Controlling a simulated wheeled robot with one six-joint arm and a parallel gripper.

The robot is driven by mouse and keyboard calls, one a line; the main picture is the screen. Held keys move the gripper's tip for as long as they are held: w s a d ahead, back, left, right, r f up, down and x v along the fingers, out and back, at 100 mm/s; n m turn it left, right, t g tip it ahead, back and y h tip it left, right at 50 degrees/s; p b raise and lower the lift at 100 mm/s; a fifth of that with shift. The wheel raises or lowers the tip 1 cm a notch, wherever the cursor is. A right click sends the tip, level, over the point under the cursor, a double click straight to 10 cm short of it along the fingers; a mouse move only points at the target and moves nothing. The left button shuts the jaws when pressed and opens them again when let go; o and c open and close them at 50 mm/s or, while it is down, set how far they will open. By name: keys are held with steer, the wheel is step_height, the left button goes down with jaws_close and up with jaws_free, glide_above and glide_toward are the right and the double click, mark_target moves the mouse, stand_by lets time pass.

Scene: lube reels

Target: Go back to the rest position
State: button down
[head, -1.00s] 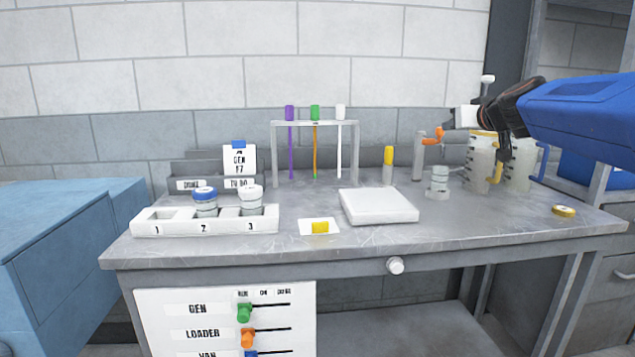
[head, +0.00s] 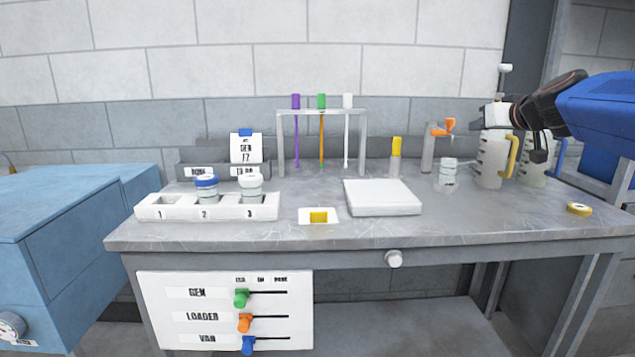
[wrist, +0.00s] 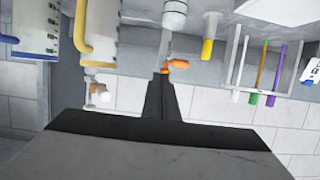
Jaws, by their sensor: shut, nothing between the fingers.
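My gripper (head: 491,115) is raised at the right of the head view, at the end of my blue arm, above the bench and near the clear measuring jugs. In the wrist view, which is upside down, its dark fingers (wrist: 164,84) are together with nothing between them. They appear in line with the orange-handled dispenser (wrist: 176,65), but no contact can be made out. The fingertips are too small to tell apart in the head view.
The grey bench (head: 260,232) holds a numbered white tray (head: 160,211) with two jars, a flat white plate (head: 382,197) and a tube rack (head: 281,150). A jug with a yellow handle (head: 491,165) stands under my arm.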

steer(key=s+a+f+g, duration=0.3)
steer(key=s+f, duration=0.8)
steer(key=s, duration=0.1)
steer(key=s+a+f+g, duration=0.3)
steer(key=s+a+f, duration=0.1)
steer(key=s+f, duration=0.8)
steer(key=s+a+f+g, duration=0.3)
steer(key=s+a+f, duration=0.1)
steer(key=s+f, duration=0.8)
steer(key=shift+s+m+g+h, duration=0.3)
steer(key=shift+s+h, duration=0.1)
steer(key=shift+s, duration=0.4)
steer(key=shift+w+d+r, duration=0.1)
